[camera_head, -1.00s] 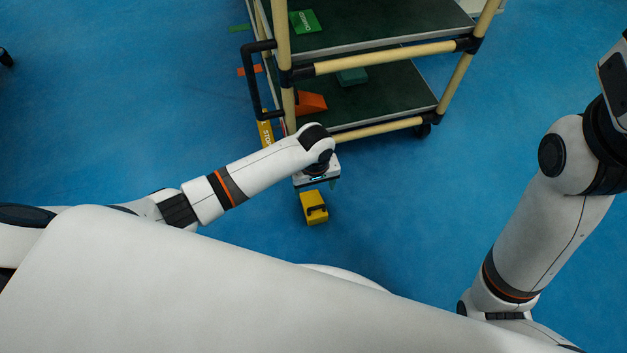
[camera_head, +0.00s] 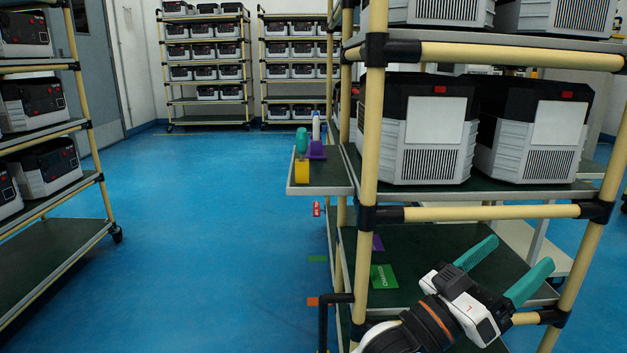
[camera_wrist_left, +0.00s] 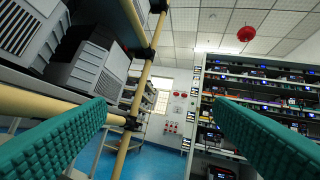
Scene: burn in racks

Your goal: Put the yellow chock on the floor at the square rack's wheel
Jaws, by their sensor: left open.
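Nothing shows between the fingers in the left wrist view (camera_wrist_left: 160,105), where rack posts and units stand to the left. My right gripper is not in view.
Black and grey units (camera_head: 432,135) stand on the rack. A side tray (camera_head: 322,190) holds a yellow block and a teal-handled item. A green card (camera_head: 384,277) lies on the lower shelf. Another rack (camera_head: 60,242) stands left, with free blue floor (camera_head: 220,230) between.

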